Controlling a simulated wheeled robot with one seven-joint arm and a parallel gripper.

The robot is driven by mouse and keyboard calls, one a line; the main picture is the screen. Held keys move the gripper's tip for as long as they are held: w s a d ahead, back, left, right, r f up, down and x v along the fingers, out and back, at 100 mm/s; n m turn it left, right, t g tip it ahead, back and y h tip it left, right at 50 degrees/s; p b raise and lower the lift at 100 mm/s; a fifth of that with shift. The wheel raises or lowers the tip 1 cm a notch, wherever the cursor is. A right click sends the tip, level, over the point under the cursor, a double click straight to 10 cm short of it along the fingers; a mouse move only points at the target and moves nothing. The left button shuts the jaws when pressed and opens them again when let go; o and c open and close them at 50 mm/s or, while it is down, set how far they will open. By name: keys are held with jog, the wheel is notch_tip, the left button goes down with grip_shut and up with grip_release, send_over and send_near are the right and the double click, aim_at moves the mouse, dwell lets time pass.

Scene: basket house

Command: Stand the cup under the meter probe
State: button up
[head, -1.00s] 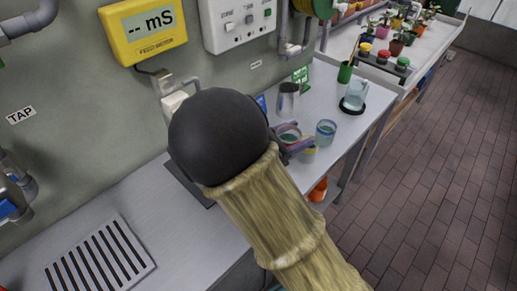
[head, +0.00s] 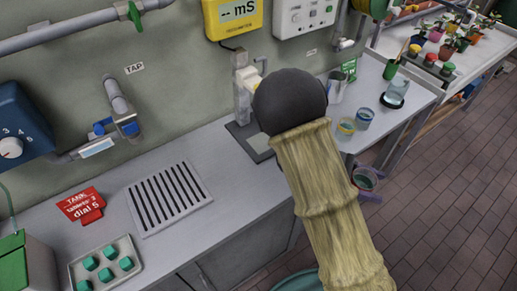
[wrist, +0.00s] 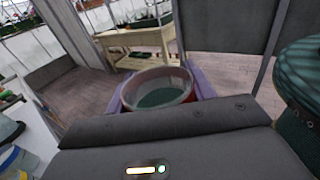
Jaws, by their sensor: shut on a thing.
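The cup (wrist: 160,98), clear with a red band and greenish liquid inside, sits upright between the purple fingers of my gripper (wrist: 158,84) in the wrist view. My gripper is shut on it. In the head view the cup (head: 364,178) shows off the bench's front edge, above the floor, partly behind my arm. The yellow meter (head: 235,16) reads "-- mS" on the wall. Below it stands a pale probe holder (head: 243,88) on a dark base plate (head: 240,133). The probe tip is hidden behind my arm's dark round joint.
Two other cups (head: 345,127) (head: 365,119), a metal jug (head: 336,87) and a glass pitcher (head: 396,93) stand on the right bench. A drain grille (head: 168,198), a red tank card (head: 82,205) and a tray of green cubes (head: 106,268) lie left. The bench between grille and plate is clear.

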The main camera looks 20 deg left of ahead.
jog(key=s+d+f+m+g+y+b, duration=0.2)
jog(key=s+f+m+g+y, duration=0.5)
jog(key=s+f+m+g, duration=0.4)
jog(key=s+a+f+m+g+y+b, duration=0.35)
jog(key=a+m+y, duration=0.6)
jog(key=y, duration=0.95)
jog(key=w+f+m+t+y+b, duration=0.1)
jog(key=w+f+m+t+y, duration=0.4)
jog(key=w+m+t+y, duration=0.65)
jog(key=w+d+f+m+t+h+b, duration=0.1)
jog(key=w+d+f+m+t+h, duration=0.2)
jog(key=w+d+m+t, duration=0.6)
jog(key=w+m+t+h, duration=0.1)
jog(key=t+h, duration=0.1)
jog(key=t, duration=0.3)
jog(key=shift+w+f+t, duration=0.15)
jog(key=shift+f+t, duration=0.15)
jog(key=shift+t, duration=0.1)
